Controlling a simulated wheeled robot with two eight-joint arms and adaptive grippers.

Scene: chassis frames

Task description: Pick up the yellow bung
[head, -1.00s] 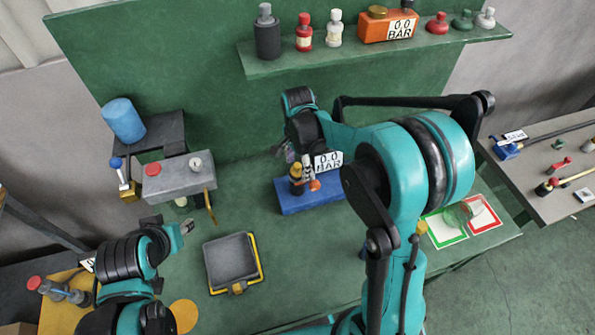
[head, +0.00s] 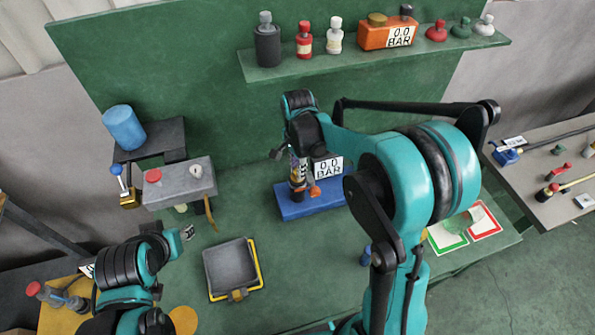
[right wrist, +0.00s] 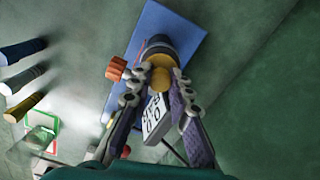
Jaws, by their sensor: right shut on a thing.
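The yellow bung (right wrist: 160,62) is a rounded yellow piece at the top of a dark cylinder (right wrist: 158,45) on a blue base (right wrist: 190,22). My right gripper (right wrist: 161,74) is shut on it, one finger on each side. In the head view my right gripper (head: 298,160) points down onto the cylinder on the blue base (head: 318,207), and its fingers hide most of the bung. Whether the bung is still seated in the cylinder I cannot tell. My left gripper (head: 188,232) is at the lower left, away from the bung, too small to read.
A grey tray (head: 232,268) lies left of front. Green and red framed cards (head: 447,237) lie at the right. A shelf (head: 380,52) with bottles runs behind.

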